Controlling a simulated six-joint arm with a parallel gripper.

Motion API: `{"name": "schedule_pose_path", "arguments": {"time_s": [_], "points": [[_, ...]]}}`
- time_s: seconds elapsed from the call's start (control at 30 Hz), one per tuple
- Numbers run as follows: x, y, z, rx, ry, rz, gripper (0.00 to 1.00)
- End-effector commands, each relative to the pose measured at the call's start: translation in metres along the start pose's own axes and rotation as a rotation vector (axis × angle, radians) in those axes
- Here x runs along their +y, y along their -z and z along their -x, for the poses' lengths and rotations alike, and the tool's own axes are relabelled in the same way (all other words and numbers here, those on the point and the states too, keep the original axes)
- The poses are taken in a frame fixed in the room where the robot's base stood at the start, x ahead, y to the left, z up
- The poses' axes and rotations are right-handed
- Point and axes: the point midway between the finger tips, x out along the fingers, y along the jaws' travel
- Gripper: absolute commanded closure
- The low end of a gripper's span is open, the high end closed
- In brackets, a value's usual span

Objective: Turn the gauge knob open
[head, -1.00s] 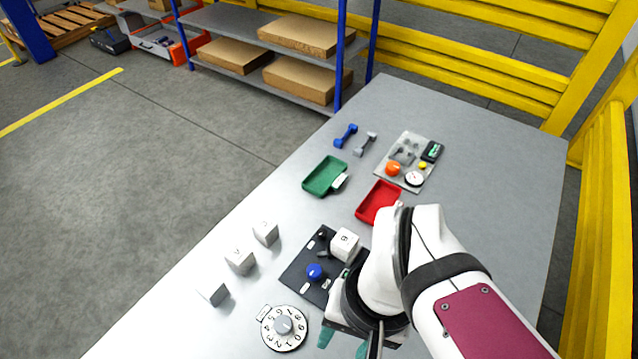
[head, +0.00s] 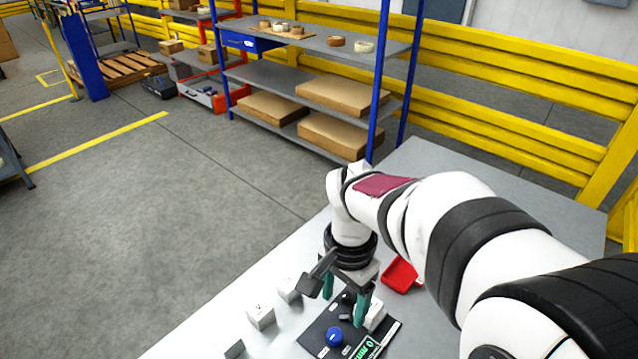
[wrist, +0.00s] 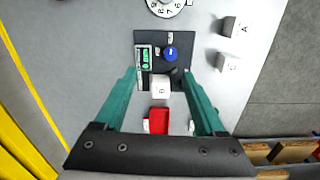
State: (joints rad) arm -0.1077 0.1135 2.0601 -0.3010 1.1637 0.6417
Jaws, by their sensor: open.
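My gripper (head: 344,310) is open and points down above a dark panel with a blue knob (head: 334,337) and a green display (head: 371,346). In the wrist view my gripper (wrist: 160,78) has nothing between its teal fingers; the blue knob (wrist: 171,53), the display (wrist: 147,60) and a small black knob (wrist: 173,73) show beyond the fingertips. A white cube (wrist: 160,87) lies at the panel's edge, seen between the fingers. The grey panel with the round gauge and orange knob, seen earlier, does not show in either current view; my arm covers that part of the table.
A red tray (head: 402,274) lies behind the panel, also in the wrist view (wrist: 158,122). White lettered cubes (head: 261,316) stand left of the panel. A numbered dial (wrist: 166,4) lies beside it. Shelving (head: 300,85) and yellow barriers (head: 500,70) stand behind the table.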

Motion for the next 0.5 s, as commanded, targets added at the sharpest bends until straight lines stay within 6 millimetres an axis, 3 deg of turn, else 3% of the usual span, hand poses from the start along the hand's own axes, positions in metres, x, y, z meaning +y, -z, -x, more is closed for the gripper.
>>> {"name": "schedule_pose_path", "arguments": {"time_s": [0.03,0.13,0.27,0.5], "points": [[-0.015,0.009,-0.010,0.008,-0.011,-0.030,0.28],[-0.030,0.019,-0.022,0.022,-0.016,-0.074,0.28],[-0.031,0.020,-0.043,0.022,-0.018,-0.082,0.28],[-0.029,0.021,-0.116,0.020,-0.022,-0.082,0.28]]}}
